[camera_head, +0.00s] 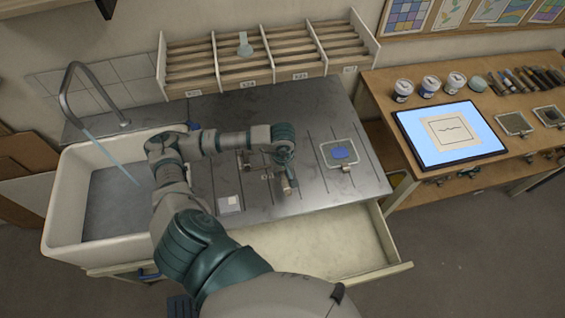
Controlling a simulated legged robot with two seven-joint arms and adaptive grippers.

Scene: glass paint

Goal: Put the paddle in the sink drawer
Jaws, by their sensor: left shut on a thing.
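My left gripper (284,168) is over the right-middle part of the grey metal counter, pointing down. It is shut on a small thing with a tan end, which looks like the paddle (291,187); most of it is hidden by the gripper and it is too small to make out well. The sink drawer (368,238) is pulled out under the counter's front edge. Its pale inside looks empty where it shows; my arm covers its left part. The gripper is behind the drawer opening, above the counter. My right gripper is out of view.
The white sink (62,205) with a tap (68,95) is at left. A slotted rack (190,73) stands behind. A wooden bench (400,190) with a lit panel (452,134) is at right.

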